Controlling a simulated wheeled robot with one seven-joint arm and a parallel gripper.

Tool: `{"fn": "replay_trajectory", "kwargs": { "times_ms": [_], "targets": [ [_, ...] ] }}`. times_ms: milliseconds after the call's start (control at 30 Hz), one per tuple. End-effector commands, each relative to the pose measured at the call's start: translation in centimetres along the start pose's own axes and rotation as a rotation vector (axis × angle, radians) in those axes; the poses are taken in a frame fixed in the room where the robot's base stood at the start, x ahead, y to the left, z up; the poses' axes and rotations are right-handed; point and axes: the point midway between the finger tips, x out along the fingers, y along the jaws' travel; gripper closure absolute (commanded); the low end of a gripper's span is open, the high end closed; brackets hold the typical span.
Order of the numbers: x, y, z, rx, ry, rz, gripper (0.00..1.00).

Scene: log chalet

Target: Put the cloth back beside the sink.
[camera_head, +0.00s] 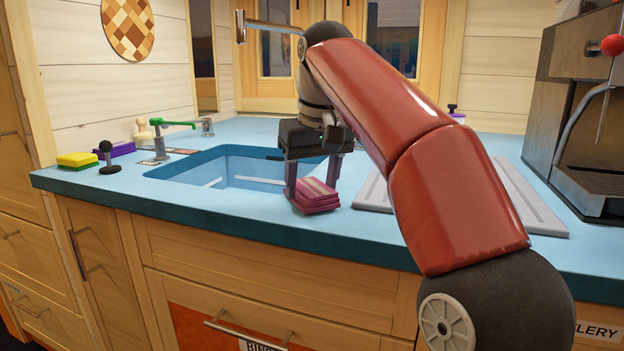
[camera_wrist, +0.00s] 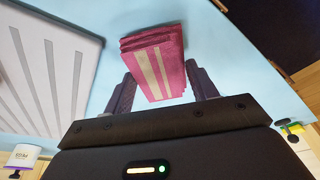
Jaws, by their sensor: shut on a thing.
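The cloth (camera_head: 316,194) is a folded pink stack with pale stripes. It is at the front edge of the blue counter, just right of the sink (camera_head: 240,172). My gripper (camera_head: 313,187) points down and is shut on the cloth, with one finger on each side. In the wrist view the cloth (camera_wrist: 153,62) shows between the two fingers (camera_wrist: 162,88) with the blue counter behind it. I cannot tell whether the cloth touches the counter.
A ridged grey drainer (camera_head: 375,194) lies right of the cloth, and a coffee machine (camera_head: 580,115) stands at the far right. A yellow-green sponge (camera_head: 77,160), a purple sponge (camera_head: 115,149), a black-knobbed item (camera_head: 108,158) and a green-handled tap (camera_head: 163,136) are left of the sink.

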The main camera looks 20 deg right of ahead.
Motion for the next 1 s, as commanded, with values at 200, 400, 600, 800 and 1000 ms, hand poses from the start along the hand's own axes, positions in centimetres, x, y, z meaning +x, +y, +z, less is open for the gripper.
{"fn": "replay_trajectory", "kwargs": {
  "times_ms": [200,400,600,800,1000],
  "targets": [
    [0.5,0.0,0.1,-0.001,0.0,0.0,0.71],
    [0.6,0.0,0.1,-0.001,0.0,0.0,0.28],
    [0.6,0.0,0.1,-0.001,0.0,0.0,0.17],
    [0.2,0.0,0.1,-0.001,0.001,0.0,0.17],
    [-2.9,-0.1,-0.1,-0.002,0.003,-0.001,0.17]
  ]
}}
